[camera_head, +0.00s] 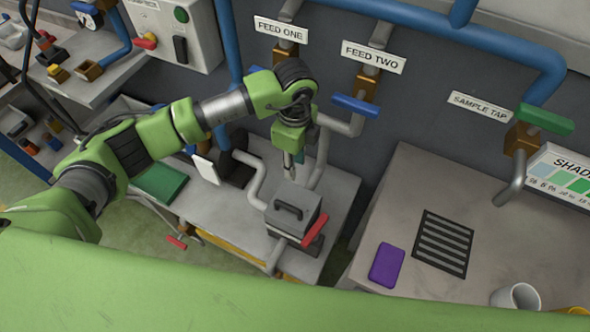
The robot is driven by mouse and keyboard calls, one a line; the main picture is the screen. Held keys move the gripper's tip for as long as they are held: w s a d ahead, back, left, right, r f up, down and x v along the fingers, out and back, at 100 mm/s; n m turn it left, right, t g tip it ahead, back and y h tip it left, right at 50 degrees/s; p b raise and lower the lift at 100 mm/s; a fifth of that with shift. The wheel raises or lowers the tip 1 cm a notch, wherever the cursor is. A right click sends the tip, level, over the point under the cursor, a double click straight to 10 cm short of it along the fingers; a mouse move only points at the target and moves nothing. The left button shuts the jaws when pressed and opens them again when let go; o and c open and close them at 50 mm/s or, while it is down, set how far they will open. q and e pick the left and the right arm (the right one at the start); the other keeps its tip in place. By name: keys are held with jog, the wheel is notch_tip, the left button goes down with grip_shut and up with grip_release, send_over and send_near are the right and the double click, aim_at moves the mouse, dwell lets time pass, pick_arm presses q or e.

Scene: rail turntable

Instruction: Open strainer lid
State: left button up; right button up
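The strainer is a grey box (285,226) on the bench in the middle, with pipes running to it. Its lid (303,205) lies flat on top, seemingly shut, and carries a dark bar handle (288,209). A red lever (315,230) stands at the box's right front side. My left gripper (289,172) points down above and behind the lid, seemingly apart from the handle. Its fingers are small and seen nearly edge-on, so their opening is unclear. My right gripper is out of view.
Grey pipes (257,180) rise behind the strainer to the FEED ONE and FEED TWO valves, the latter with a blue handle (356,105). A green book-like item (158,183) lies left. The right counter (385,215) holds a black grate (443,243), purple pad (387,265) and mug (516,297).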

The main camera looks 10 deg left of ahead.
pick_arm(q)
notch_tip(320, 180, up, 8)
dwell(0.4)
